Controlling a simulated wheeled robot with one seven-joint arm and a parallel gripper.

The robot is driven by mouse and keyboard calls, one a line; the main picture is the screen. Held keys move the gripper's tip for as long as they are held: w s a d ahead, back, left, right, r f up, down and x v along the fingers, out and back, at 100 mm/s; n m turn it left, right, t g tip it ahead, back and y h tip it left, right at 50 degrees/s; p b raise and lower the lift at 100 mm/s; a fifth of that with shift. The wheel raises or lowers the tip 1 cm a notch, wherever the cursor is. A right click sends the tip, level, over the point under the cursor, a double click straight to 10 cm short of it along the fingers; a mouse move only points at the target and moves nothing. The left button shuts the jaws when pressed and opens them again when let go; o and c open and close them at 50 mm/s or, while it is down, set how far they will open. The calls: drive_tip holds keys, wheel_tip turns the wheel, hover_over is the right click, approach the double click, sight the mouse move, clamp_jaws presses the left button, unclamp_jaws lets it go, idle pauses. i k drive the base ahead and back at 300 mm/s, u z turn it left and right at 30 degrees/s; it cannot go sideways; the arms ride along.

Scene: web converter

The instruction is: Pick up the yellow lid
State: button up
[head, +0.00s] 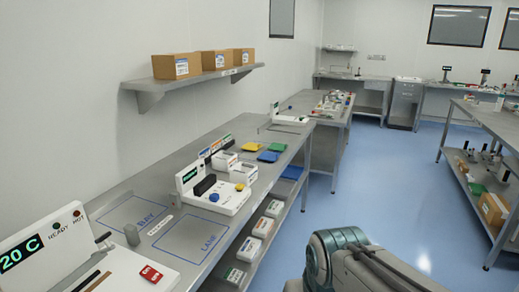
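A flat yellow piece (251,147), which looks like the yellow lid, lies on the steel bench along the left wall. A flat green piece (267,156) and a flat blue piece (278,147) lie beside it, to its right. Details of the yellow piece are too small to tell. Part of my arm shows at the bottom right of the head view, over the floor and apart from the bench. My gripper is not in view.
A white device (231,203) with knobs stands nearer on the bench (172,199), before the coloured pieces. White boxes (222,160) stand left of them. A heater-like unit (45,243) is at the near left. A shelf with cartons hangs above. The blue floor (375,190) is clear.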

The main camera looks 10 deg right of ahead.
sight(251, 146)
drive_tip(key=z, duration=0.1)
drive_tip(key=i, duration=0.75)
drive_tip(key=z, duration=0.95)
drive_tip(key=i, duration=1.25)
drive_tip(key=u, duration=0.35)
drive_tip(key=i, duration=0.95)
drive_tip(key=u, duration=1.2)
drive_tip(key=i, duration=0.7)
drive_tip(key=z, duration=0.05)
